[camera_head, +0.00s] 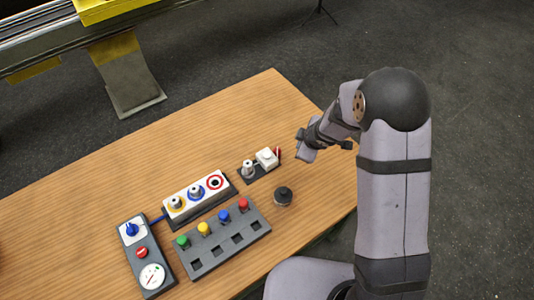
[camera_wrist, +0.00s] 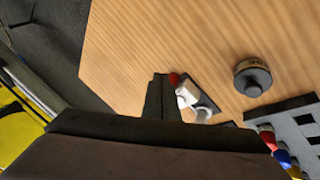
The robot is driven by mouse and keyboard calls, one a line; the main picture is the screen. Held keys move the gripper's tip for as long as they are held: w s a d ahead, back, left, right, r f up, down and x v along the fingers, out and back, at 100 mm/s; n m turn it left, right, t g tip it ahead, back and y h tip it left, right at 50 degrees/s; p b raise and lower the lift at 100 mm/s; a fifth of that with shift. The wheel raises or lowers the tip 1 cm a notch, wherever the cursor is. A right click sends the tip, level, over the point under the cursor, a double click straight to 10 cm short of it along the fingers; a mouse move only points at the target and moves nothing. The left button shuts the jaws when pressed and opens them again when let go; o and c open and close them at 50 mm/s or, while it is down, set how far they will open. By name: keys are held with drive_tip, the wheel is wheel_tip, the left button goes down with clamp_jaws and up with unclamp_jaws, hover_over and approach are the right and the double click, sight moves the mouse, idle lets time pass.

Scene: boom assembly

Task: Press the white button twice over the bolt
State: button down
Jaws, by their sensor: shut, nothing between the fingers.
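The white button (camera_head: 267,157) is a square white block on a small dark base on the wooden table, with a red part at its right. The bolt (camera_head: 248,169) is a short metallic cylinder on the same base, to the left of the button. My gripper (camera_head: 302,151) is shut and empty, up and to the right of the button, apparently above the table. In the wrist view the shut fingers (camera_wrist: 161,93) show just left of the white button (camera_wrist: 187,96), and partly hide the red part. The bolt (camera_wrist: 203,114) is partly visible there; contact with the button cannot be told.
A dark round knob-like part (camera_head: 283,197) stands in front of the button base. A panel with coloured ring sockets (camera_head: 199,199), a grey block with coloured pegs (camera_head: 223,237) and a control box with a dial (camera_head: 146,256) lie to the left. The table's far side (camera_head: 265,95) is clear.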

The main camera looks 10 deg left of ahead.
drive_tip(key=w+a+r+n+y, duration=0.1)
drive_tip(key=a+r+n+y, duration=0.2)
drive_tip(key=a, duration=0.3)
wheel_tip(320, 180, up, 2)
drive_tip(key=n+y, duration=0.2)
hover_over(270, 156)
drive_tip(key=shift+s, duration=0.1)
drive_tip(key=shift+f, duration=0.15)
wheel_tip(270, 156, down, 6)
drive_tip(key=b, duration=0.7)
drive_tip(key=shift+f, duration=0.2)
drive_tip(key=shift+f+b, duration=0.9)
drive_tip(key=shift+f, duration=0.1)
drive_tip(key=shift+f, duration=0.15)
idle(0.5)
drive_tip(key=shift+f, duration=0.3)
